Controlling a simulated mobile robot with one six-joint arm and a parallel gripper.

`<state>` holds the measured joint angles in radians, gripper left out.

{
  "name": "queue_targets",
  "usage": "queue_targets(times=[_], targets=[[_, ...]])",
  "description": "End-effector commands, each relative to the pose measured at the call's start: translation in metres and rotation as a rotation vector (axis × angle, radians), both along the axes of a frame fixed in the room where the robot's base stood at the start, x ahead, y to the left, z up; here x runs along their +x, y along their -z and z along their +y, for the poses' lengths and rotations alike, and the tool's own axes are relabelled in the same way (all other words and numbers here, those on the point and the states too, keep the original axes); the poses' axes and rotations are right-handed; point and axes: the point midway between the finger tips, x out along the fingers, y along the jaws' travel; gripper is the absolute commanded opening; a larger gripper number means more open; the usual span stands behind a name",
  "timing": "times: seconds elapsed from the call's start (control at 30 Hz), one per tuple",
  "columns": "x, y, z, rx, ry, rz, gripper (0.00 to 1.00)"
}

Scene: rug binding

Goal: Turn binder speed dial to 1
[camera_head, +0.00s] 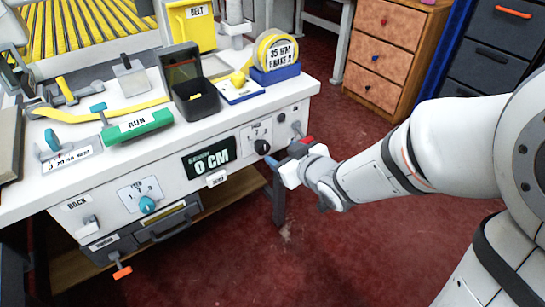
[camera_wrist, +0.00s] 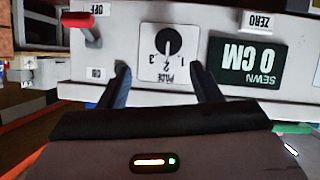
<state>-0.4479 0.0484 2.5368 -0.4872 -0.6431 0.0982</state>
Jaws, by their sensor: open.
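A black dial (camera_wrist: 168,42) sits on a white plate marked PILE with 1, 2 and 3, upside down in the wrist view. Its pale pointer mark seems to face the 2. The dial also shows on the bench front in the head view (camera_head: 262,146). My gripper (camera_wrist: 160,76) is open and empty, its fingers apart on either side of the plate's lower part, with the dial beyond the tips. In the head view my gripper (camera_head: 284,160) is just right of this dial. A teal dial (camera_head: 147,204) sits on another 1-2-3 plate further left; its heading and setting are too small to read.
A red lever (camera_wrist: 77,20) stands between OFF and ON labels beside the black dial. The SEWN 0 CM display (camera_wrist: 246,55) and ZERO button (camera_wrist: 260,21) are on its other side. An orange-tipped lever (camera_head: 121,271) sticks out low at left. Red floor is open before the bench.

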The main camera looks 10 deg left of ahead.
Motion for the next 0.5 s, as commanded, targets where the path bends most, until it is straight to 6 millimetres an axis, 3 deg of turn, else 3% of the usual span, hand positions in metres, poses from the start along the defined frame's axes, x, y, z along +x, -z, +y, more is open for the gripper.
queue_targets(times=[0.07, 0.5], targets=[[-0.003, 0.011, 0.007, 0.013, -0.024, -0.007, 0.58], [0.007, 0.011, 0.023, 0.021, -0.041, -0.006, 0.58]])
